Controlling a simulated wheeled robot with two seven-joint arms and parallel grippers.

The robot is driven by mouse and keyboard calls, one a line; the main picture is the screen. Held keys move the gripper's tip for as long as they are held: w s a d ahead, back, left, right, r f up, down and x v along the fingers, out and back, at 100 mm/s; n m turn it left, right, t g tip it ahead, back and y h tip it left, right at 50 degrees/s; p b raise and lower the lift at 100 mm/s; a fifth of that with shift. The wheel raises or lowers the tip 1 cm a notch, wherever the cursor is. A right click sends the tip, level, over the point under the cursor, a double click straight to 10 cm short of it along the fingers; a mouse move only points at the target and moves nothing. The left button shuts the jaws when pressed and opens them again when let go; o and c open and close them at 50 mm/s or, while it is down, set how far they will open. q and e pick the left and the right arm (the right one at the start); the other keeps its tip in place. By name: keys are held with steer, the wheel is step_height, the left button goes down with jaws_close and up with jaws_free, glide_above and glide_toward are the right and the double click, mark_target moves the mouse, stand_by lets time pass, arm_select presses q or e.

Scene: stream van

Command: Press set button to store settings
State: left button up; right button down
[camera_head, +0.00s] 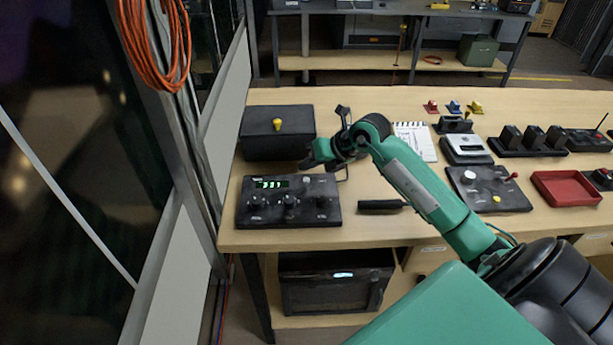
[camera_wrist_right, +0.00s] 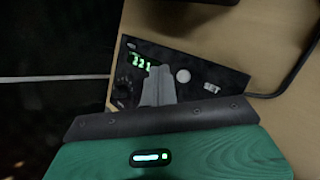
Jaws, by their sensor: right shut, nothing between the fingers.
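The black control panel (camera_head: 262,218) lies at the table's left front, with a lit green display (camera_head: 272,184) and several knobs on it. In the wrist view the panel (camera_wrist_right: 232,76) shows its green digits (camera_wrist_right: 138,62), a pale round button (camera_wrist_right: 183,75) and a label reading SET (camera_wrist_right: 211,87). My right gripper (camera_head: 308,164) is above the panel's back edge in the head view. In the wrist view its fingers (camera_wrist_right: 158,72) are together and empty, and their tips overlap the panel between the digits and the pale button. I cannot tell whether they touch it.
A black box (camera_head: 262,143) with a yellow knob stands behind the panel. A dark bar (camera_head: 381,205) lies to its right. A notepad (camera_head: 415,140), a second panel (camera_head: 487,190) and a red tray (camera_head: 566,187) are farther right. A wall is close on the left.

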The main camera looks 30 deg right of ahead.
mark_target(309, 181)
steer(key=shift+r+p, duration=0.8)
steer(key=shift+r, duration=0.8)
